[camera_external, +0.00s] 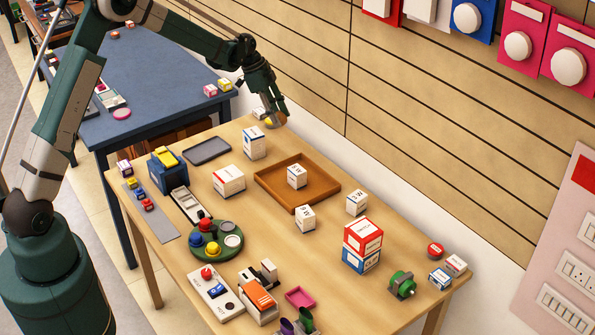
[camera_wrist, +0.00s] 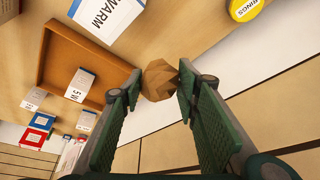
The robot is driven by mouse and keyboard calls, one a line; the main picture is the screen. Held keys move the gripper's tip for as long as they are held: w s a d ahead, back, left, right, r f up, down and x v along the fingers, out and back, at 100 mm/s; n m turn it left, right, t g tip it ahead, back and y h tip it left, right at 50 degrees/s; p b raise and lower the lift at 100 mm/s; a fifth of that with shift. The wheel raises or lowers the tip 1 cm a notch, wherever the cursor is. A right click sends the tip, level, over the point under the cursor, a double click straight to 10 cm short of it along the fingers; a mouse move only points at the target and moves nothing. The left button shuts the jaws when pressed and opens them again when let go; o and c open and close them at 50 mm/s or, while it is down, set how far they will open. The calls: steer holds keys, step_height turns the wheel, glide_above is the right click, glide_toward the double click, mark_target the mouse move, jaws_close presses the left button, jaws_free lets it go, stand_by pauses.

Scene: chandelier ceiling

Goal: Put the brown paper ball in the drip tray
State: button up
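The brown paper ball (camera_wrist: 160,80) is crumpled and sits between my fingertips in the wrist view, touching or nearly touching both. My gripper (camera_wrist: 160,88) appears closed around it. In the external view my gripper (camera_external: 274,120) points down at the table's far back corner, and the ball is hard to make out there. I cannot tell whether the ball is clear of the table. A shallow dark grey tray (camera_external: 207,150), which looks like the drip tray, lies flat and empty near the table's far-left edge, left of my gripper.
A wooden tray (camera_external: 325,180) holding a white box lies mid-table. A tall white box (camera_external: 254,142) stands between my gripper and the grey tray. A yellow round lid (camera_wrist: 246,8) is close to my gripper. A blue box (camera_external: 168,170) stands left of the grey tray. The wall is behind.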

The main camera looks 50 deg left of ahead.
step_height(320, 180, up, 6)
steer(key=shift+f, duration=0.25)
steer(key=s+a+b, duration=0.2)
steer(key=s+a, duration=0.6)
steer(key=s, duration=0.2)
steer(key=n+b, duration=0.1)
steer(key=b, duration=0.2)
glide_above(210, 151)
steer(key=s+a, duration=0.1)
step_height(210, 151, down, 5)
steer(key=shift+s+a, duration=0.1)
steer(key=shift+s, duration=0.05)
steer(key=shift+f, duration=3.1)
steer(key=shift+f+b, duration=0.5)
steer(key=shift+f, duration=1.35)
